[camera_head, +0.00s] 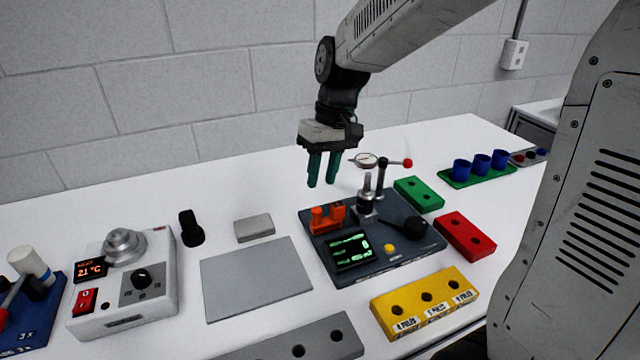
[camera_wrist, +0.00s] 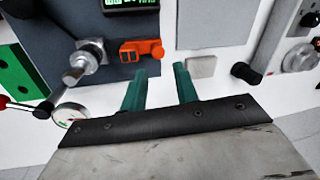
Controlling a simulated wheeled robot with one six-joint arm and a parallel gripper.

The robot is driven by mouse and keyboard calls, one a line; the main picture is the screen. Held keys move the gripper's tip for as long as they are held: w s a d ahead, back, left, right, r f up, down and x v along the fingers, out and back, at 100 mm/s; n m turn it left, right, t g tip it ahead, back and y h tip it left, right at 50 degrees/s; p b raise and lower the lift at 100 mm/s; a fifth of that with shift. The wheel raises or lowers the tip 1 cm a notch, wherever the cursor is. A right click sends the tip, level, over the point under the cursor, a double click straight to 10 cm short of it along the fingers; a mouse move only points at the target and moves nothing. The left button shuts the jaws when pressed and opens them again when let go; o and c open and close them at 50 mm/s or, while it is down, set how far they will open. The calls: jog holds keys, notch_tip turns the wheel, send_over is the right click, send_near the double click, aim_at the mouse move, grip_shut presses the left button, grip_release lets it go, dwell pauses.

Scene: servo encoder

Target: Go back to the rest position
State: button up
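My gripper (camera_head: 323,170) hangs in the air above the back edge of the dark test station, its two green fingers pointing down. In the wrist view the fingers (camera_wrist: 161,80) stand apart with nothing between them. The dark station (camera_head: 376,262) carries an orange clamp (camera_head: 328,217), a metal shaft fixture (camera_head: 366,195), a lit green display (camera_head: 351,250), a yellow button (camera_head: 389,248) and a black knob (camera_head: 416,227). The orange clamp also shows in the wrist view (camera_wrist: 142,51), just ahead of the fingers. The fingers touch nothing.
Green (camera_head: 418,194), red (camera_head: 465,236) and yellow (camera_head: 425,300) blocks with holes lie right and in front of the station. A grey mat (camera_head: 256,279) and small grey block (camera_head: 254,228) lie left. A heater unit (camera_head: 125,285) stands farther left. Blue cups (camera_head: 480,165) stand back right.

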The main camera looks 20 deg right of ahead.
dwell(0.4)
jog(key=s+d+r+m+t+h, duration=0.1)
jog(key=s+d+r, duration=0.1)
jog(key=s, duration=0.9)
jog(key=s+d+r+m+h, duration=0.1)
jog(key=s+d+r, duration=0.1)
jog(key=s, duration=1)
jog(key=shift+s+d+r+t, duration=0.15)
jog(key=shift+s+d+t, duration=0.05)
jog(key=shift+t, duration=0.2)
